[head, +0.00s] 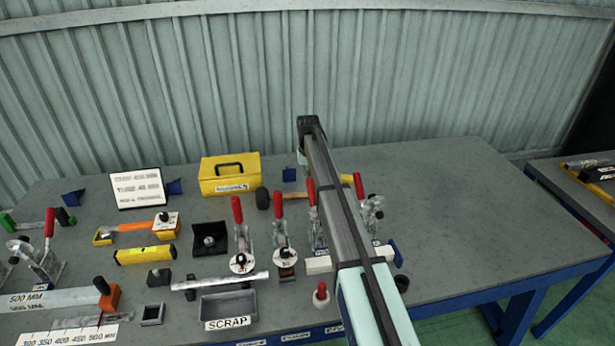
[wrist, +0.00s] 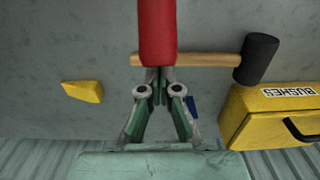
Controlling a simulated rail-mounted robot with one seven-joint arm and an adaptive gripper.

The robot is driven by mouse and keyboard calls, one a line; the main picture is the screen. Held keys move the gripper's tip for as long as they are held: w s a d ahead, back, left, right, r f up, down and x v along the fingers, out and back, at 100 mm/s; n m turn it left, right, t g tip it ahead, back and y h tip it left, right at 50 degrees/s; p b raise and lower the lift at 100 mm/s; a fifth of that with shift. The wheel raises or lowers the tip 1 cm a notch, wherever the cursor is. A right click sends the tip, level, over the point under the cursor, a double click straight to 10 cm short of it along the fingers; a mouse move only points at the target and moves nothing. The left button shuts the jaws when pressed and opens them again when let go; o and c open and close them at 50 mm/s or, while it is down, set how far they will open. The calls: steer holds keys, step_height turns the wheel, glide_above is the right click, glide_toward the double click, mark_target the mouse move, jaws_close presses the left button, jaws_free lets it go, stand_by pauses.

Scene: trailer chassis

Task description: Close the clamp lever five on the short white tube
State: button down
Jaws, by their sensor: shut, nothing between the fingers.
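The short white tube (head: 318,266) lies at the table's front, its middle hidden behind my arm. A toggle clamp with an upright red lever (head: 311,192) stands behind it, just left of my arm. The head view hides the gripper. No number shows on the levers.
A mallet (wrist: 200,60) and a yellow bushes box (wrist: 272,115) lie beyond the gripper. Two more clamps with red levers (head: 237,209) (head: 278,205) stand to the left, behind a silver tube (head: 220,281). A scrap tray (head: 228,306) is at the front. The table's right side is clear.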

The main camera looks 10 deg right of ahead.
mark_target(310, 180)
steer(key=shift+s+f, duration=0.1)
steer(key=shift+s, duration=0.7)
steer(key=shift+s+r+p, duration=0.35)
steer(key=shift+s+r, duration=0.25)
steer(key=shift+r, duration=0.15)
steer(key=shift+s+r+p, duration=0.35)
steer(key=shift+s+r, duration=0.2)
steer(key=shift+r, duration=0.2)
steer(key=shift+s, duration=0.1)
steer(key=shift+s+r+p, duration=0.3)
steer(key=shift+s+r, duration=0.2)
steer(key=shift+s, duration=0.25)
steer(key=shift+s+r+p, duration=0.3)
steer(key=shift+s+r, duration=0.15)
steer(key=shift+s, duration=0.3)
